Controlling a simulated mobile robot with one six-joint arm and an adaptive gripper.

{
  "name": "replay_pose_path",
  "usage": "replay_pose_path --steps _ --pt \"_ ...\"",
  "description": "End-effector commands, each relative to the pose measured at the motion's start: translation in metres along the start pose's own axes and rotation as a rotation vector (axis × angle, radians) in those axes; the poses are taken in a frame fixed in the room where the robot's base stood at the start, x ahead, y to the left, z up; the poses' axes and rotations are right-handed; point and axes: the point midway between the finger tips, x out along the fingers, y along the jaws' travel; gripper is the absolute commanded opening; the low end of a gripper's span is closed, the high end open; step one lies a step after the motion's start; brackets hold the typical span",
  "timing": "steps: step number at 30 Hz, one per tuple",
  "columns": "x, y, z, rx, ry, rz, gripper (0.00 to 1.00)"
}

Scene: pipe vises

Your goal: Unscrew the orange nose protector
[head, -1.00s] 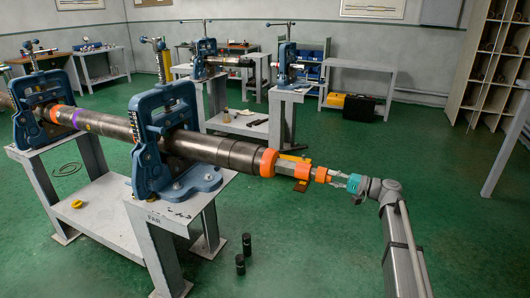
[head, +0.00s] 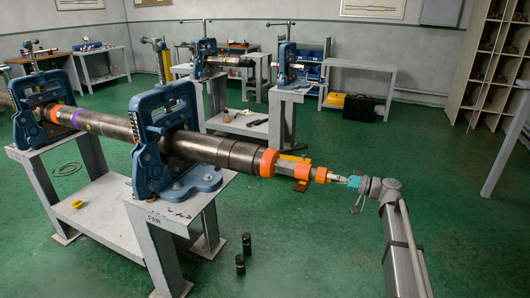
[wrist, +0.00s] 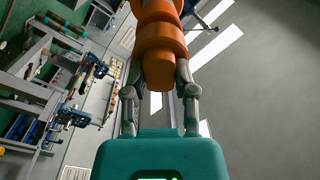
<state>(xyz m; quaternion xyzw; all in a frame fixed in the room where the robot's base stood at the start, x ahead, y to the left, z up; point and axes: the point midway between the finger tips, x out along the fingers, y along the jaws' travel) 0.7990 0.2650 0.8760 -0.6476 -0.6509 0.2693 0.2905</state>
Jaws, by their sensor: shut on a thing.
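The orange nose protector (head: 321,175) sits at the right end of the long dark pipe (head: 215,152), beyond a grey section and another orange band. My gripper (head: 340,179) meets it end-on from the right, in line with the pipe. In the wrist view the stepped orange protector (wrist: 159,45) fills the top middle, and the two fingers of my gripper (wrist: 158,75) stand on either side of its narrow end, shut on it. The fingertip contact is partly hidden. I cannot tell whether the protector's thread is loose.
Blue vises (head: 165,140) on grey stands hold the pipe level. The floor around my arm is clear; shelves (head: 490,65) stand at the far right.

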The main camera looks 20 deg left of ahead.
Motion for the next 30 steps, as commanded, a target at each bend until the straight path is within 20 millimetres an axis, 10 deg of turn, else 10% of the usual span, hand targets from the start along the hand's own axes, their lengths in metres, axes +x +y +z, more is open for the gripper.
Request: replay_pose_path --steps 27,28,30 --pt "0.0001 -0.0008 0.0030 -0.463 -0.027 -0.003 0.00" --pt "0.0001 -0.0008 0.0029 -0.463 -0.027 -0.003 0.37" --pt "0.0001 -0.0008 0.0028 -0.462 -0.027 -0.003 0.50"
